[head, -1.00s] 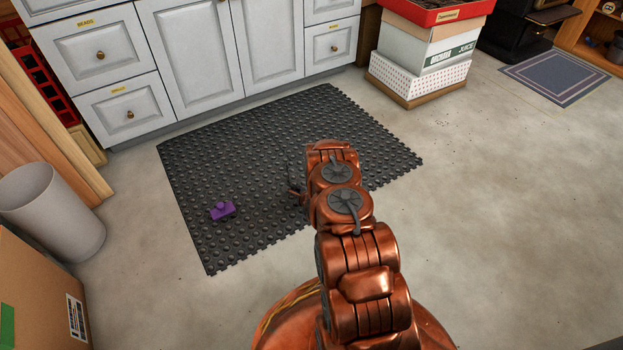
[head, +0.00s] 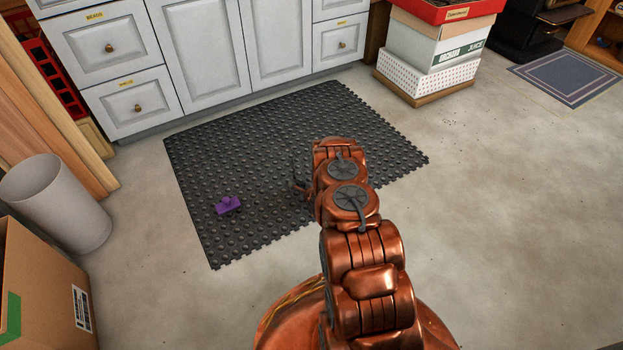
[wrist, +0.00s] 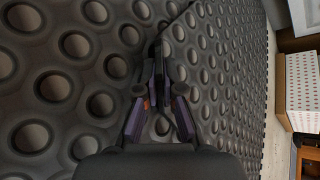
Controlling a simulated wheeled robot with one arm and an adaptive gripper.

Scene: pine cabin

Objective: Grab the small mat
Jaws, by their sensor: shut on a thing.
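A black rubber mat (head: 270,130) with round bumps and a toothed edge lies on the concrete floor in front of the grey cabinets. In the wrist view the black mat (wrist: 60,60) fills most of the picture, with a raised fold between the fingers. My gripper (wrist: 158,98) is shut on that fold. In the head view my gripper (head: 300,186) is low over the mat, mostly hidden behind my copper arm. A smaller blue-grey mat (head: 565,78) with a border lies apart at the far right.
A purple object (head: 228,205) lies on the black mat. Drawers (head: 125,105) stand behind it, stacked boxes (head: 432,55) at the back right. A grey bin (head: 55,205) and a cardboard box (head: 45,290) are at left. The floor to the right is clear.

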